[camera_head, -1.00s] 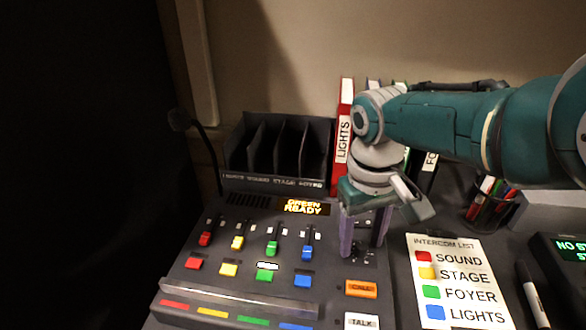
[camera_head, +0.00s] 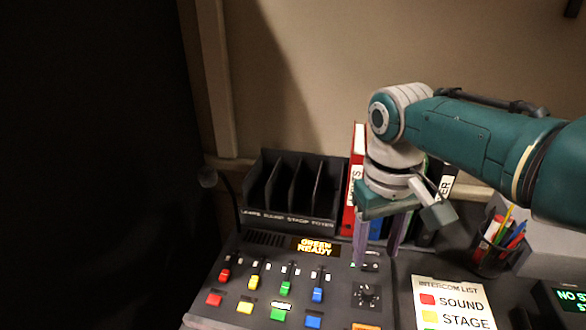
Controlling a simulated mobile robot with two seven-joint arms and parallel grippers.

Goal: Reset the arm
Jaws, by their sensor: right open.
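My right gripper (camera_head: 376,262) comes in from the right on my teal arm. It points down, open, with two purple-grey fingers apart and nothing seen between them. It hangs over the right part of the mixing desk (camera_head: 262,268), near a black knob (camera_head: 367,294); whether it touches the desk I cannot tell. The desk has red, yellow, green and blue faders and buttons. Its display (camera_head: 316,247) reads "GREEN READY". My left gripper is not in view.
A black slotted rack (camera_head: 290,219) stands behind the desk. A red binder (camera_head: 354,175) and others stand partly hidden behind my gripper. A pen cup (camera_head: 492,256), the intercom list (camera_head: 452,304) and a device with a green display (camera_head: 571,297) are at right.

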